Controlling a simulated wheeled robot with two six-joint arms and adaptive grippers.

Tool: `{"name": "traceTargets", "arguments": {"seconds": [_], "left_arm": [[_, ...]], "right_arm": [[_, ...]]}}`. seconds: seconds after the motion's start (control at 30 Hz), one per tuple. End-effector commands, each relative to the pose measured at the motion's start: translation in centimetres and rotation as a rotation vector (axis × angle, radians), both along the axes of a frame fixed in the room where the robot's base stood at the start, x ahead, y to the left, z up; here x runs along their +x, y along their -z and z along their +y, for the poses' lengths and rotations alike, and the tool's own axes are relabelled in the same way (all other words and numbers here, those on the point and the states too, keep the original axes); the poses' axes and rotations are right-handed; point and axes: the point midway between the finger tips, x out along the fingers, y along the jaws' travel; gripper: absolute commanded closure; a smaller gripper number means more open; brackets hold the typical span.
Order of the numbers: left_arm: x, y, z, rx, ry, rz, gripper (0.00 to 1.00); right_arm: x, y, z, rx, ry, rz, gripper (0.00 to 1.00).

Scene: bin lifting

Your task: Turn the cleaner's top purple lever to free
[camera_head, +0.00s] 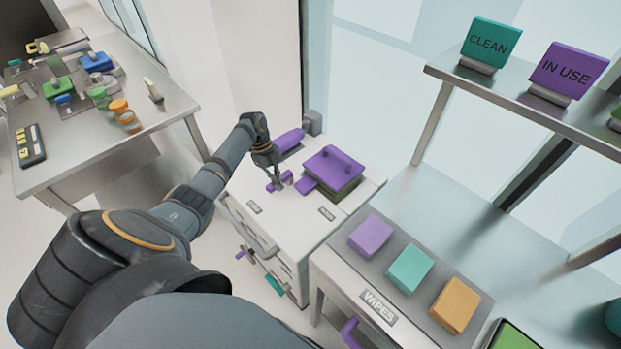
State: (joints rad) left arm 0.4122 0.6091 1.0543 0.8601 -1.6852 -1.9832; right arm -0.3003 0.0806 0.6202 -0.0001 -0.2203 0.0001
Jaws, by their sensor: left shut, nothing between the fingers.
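The cleaner (287,222) is a white cabinet, seen in the head view right of centre-left, with purple parts on top. A small purple lever (287,177) stands on its top at the left. My left gripper (277,186) reaches down to it from above, shut and empty, with the fingertips at or right beside the lever. I cannot tell whether they touch. The gripper partly hides the lever. A larger purple lid with a handle (334,168) is to its right, and a purple bar (289,140) lies behind. My right gripper is not in view.
Purple (370,237), teal (409,268) and orange (454,304) blocks sit on a WIPES cabinet at the front right. A shelf with CLEAN (490,42) and IN USE (568,70) signs stands at the right. A metal table (150,133) with several tools is at the left.

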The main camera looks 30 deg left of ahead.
Motion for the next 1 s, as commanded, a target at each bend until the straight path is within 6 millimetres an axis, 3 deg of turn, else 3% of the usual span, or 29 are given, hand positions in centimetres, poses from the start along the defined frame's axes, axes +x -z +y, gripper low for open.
{"name": "traceTargets", "arguments": {"seconds": [0.4, 1.0], "left_arm": [[-0.9, 0.0, 1.5, 0.001, -0.023, 0.001, 1.0], [-0.8, -0.6, 1.6, 0.004, -0.026, 0.0, 1.0]], "right_arm": [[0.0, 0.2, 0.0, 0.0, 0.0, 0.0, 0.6], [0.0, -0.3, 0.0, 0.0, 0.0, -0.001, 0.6]]}}
